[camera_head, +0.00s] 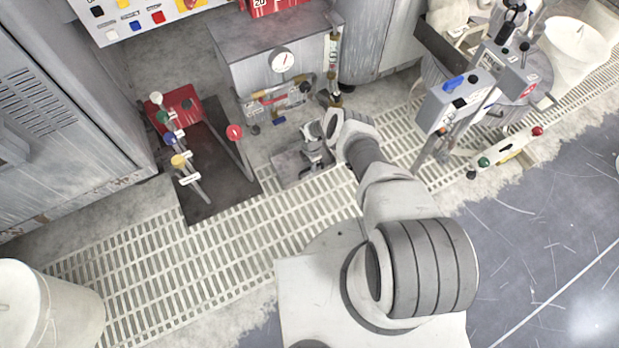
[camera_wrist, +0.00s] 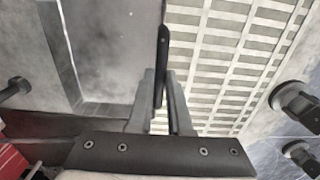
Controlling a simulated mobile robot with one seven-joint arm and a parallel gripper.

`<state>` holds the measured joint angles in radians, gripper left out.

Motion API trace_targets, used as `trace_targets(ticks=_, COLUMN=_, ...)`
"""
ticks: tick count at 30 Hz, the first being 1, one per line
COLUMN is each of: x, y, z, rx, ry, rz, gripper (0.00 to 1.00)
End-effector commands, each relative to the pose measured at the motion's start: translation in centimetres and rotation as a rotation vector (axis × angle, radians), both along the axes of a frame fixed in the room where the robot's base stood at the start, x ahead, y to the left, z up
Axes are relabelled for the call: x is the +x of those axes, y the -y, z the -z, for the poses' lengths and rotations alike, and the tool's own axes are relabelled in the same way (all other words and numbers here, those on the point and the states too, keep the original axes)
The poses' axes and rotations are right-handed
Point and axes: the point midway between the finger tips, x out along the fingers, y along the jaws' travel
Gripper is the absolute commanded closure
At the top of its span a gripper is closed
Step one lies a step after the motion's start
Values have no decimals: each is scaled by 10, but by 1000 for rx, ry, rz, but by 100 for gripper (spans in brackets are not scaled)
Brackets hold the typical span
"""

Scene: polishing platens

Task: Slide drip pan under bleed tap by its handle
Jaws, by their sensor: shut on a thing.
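The drip pan (camera_head: 289,168) is a flat grey tray on the floor, in front of the grey cabinet with the dial. In the wrist view its bare inside (camera_wrist: 115,45) lies at upper left. My gripper (camera_head: 314,148) is over the pan's right part, partly covering it. In the wrist view my gripper (camera_wrist: 161,78) is shut on the upright dark handle (camera_wrist: 163,45) at the pan's edge.
A light slatted grating (camera_head: 200,250) runs along the floor beside the pan. A dark plate with coloured valve knobs (camera_head: 215,200) is to the left. The cabinet (camera_head: 250,60), with a dial and pipes, stands behind. A control pedestal (camera_head: 445,103) is at right.

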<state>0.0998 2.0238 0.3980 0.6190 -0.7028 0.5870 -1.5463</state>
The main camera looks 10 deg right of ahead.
Motion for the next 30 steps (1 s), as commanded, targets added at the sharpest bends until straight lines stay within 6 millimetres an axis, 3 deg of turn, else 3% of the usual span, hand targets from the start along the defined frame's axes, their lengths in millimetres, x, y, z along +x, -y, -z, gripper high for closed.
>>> trace_targets(ticks=7, x=13, y=-7, z=0, rx=7, ry=10, rz=-4, gripper=100)
trace_targets(ticks=16, x=13, y=-8, z=-1, rx=10, ry=7, rz=-6, gripper=100)
trace_targets(ticks=17, x=13, y=-8, z=-1, rx=10, ry=7, rz=-5, gripper=78)
trace_targets(ticks=22, x=13, y=-8, z=-1, rx=10, ry=7, rz=-5, gripper=48)
trace_targets(ticks=30, x=12, y=-8, z=0, rx=9, ry=4, rz=-5, gripper=48)
